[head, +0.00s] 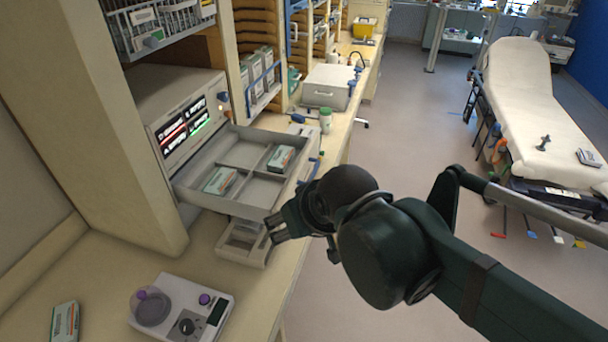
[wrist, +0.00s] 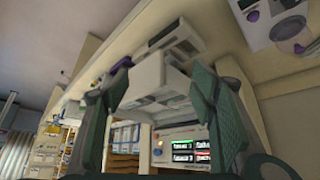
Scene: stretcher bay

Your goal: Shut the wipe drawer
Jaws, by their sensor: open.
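A wide grey drawer (head: 258,190) stands pulled out below the lit display unit, with dividers and two white-and-green boxes (head: 220,180) (head: 281,158) inside. A smaller, shallow pale drawer (head: 240,256) is out beneath it, low over the counter. I cannot tell by any label which one is the wipe drawer. My gripper (head: 272,229) is open and empty, just in front of the drawers' near front corner, and hides part of it. In the wrist view, the fingers (wrist: 160,90) stand apart, with the pale drawer fronts (wrist: 150,72) showing between them.
The display unit (head: 188,125) stands behind the drawers. A white device with a purple knob (head: 185,312) and a box (head: 64,322) lie on the near counter. A green-lidded canister (head: 326,120) stands beyond the drawers. The floor right of the counter is clear up to the stretcher (head: 540,120).

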